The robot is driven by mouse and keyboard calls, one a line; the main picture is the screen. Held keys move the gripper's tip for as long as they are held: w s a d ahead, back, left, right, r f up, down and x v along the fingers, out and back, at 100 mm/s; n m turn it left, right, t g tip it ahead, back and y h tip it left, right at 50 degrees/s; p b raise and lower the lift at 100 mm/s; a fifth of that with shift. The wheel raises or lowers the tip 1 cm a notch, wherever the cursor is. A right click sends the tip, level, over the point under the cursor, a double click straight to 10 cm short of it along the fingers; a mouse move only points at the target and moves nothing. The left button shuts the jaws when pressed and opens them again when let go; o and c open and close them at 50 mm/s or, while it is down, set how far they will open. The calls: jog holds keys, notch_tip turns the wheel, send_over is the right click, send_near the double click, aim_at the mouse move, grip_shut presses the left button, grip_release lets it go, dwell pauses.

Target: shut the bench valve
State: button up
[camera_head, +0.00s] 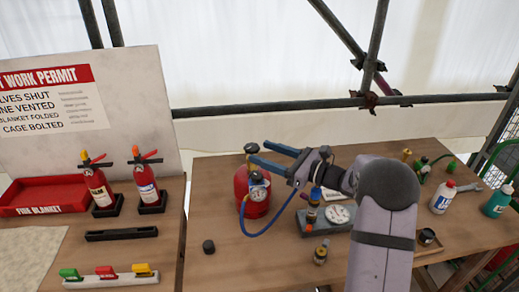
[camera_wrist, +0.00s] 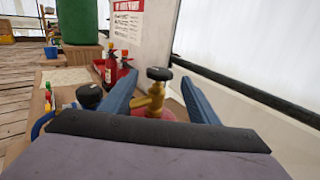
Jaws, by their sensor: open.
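The bench valve's black handwheel (camera_head: 251,148) sits on top of a red cylinder (camera_head: 242,188) on the wooden bench. In the wrist view the handwheel (camera_wrist: 159,73) stands on a brass valve body (camera_wrist: 155,98), between my two blue fingers and roughly centred. My gripper (camera_head: 259,152) is open and empty, reaching left at about the handwheel's height. In the wrist view my gripper (camera_wrist: 159,77) has a visible gap on each side of the handwheel. Whether the fingertips touch it in depth I cannot tell. The wheel's turned position is not readable.
A round gauge (camera_head: 258,193) and a blue hose (camera_head: 247,226) are on the cylinder's front. A dial scale (camera_head: 340,216) and small bottles stand below my arm. Two fire extinguishers (camera_head: 98,188) stand left on another table. A scaffold rail (camera_head: 300,105) runs behind.

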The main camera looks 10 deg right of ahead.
aim_at(252, 148)
jog(key=p+v, duration=0.2)
jog(key=v, duration=0.3)
jog(key=shift+p+x, duration=1.3)
jog(key=shift+x, duration=2.6)
jog(key=shift+f, duration=0.1)
jog(key=c, duration=1)
